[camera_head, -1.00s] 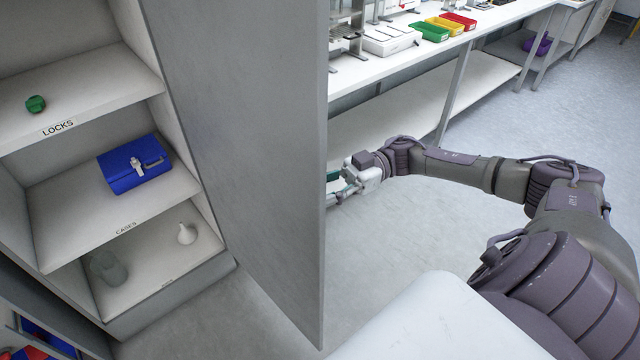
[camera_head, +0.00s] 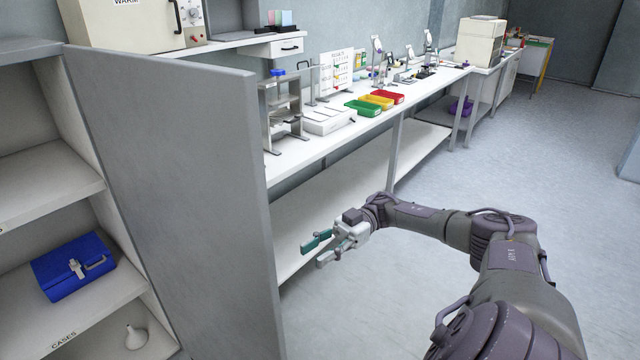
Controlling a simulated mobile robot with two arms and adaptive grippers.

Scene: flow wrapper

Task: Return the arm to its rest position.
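My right arm comes in from the lower right and reaches toward the middle of the view. Its gripper (camera_head: 322,250) is to the right of the open cabinet door, in front of the workbench's lower shelf. Its two fingers are apart, with nothing seen between them. The gripper looks clear of the door and the bench. My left arm and gripper do not show.
A grey cabinet door (camera_head: 180,190) stands open beside shelves that hold a blue case (camera_head: 72,268) and a white funnel (camera_head: 136,338). A long workbench (camera_head: 330,143) carries green, yellow and red bins (camera_head: 382,102). The floor (camera_head: 530,150) at right is clear.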

